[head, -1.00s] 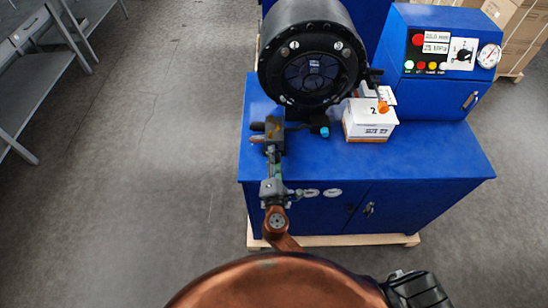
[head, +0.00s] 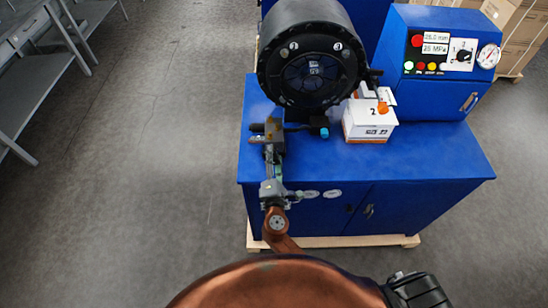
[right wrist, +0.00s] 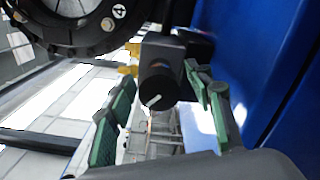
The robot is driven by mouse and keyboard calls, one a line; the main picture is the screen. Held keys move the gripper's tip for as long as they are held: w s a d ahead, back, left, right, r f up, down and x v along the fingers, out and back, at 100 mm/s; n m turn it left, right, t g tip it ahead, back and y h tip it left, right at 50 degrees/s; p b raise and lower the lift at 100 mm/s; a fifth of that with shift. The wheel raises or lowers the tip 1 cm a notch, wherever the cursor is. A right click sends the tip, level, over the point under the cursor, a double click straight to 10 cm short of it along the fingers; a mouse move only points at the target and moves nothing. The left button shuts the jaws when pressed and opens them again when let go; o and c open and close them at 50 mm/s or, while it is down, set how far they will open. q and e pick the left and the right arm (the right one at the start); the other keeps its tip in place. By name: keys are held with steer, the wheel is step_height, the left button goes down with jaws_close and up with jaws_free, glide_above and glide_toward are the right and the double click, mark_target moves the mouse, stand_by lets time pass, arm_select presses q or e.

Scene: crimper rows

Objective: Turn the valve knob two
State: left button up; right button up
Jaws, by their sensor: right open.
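The valve knob (right wrist: 158,88) is a round black knob with a white pointer line, on a dark valve block with brass fittings (right wrist: 128,69) at its side. In the head view, the valve block (head: 273,128) is at the left front of the blue bench. My right gripper (head: 272,153) reaches up to it from below. In the right wrist view, my right gripper (right wrist: 163,88) is open, with one green-padded finger on each side of the knob. Gaps show between the pads and the knob; I cannot tell any contact. My left gripper is not in view.
A large black crimper head (head: 310,65) stands close behind the valve. A white box (head: 370,122) marked 2 sits to its right on the blue bench (head: 430,150). A blue control box (head: 440,90) with gauge and buttons stands at the back right. Grey shelving (head: 50,65) is at far left.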

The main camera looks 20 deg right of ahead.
steer(key=shift+s, duration=0.15)
steer(key=v, duration=1.1)
steer(key=shift+s, duration=0.35)
steer(key=shift+a, duration=0.15)
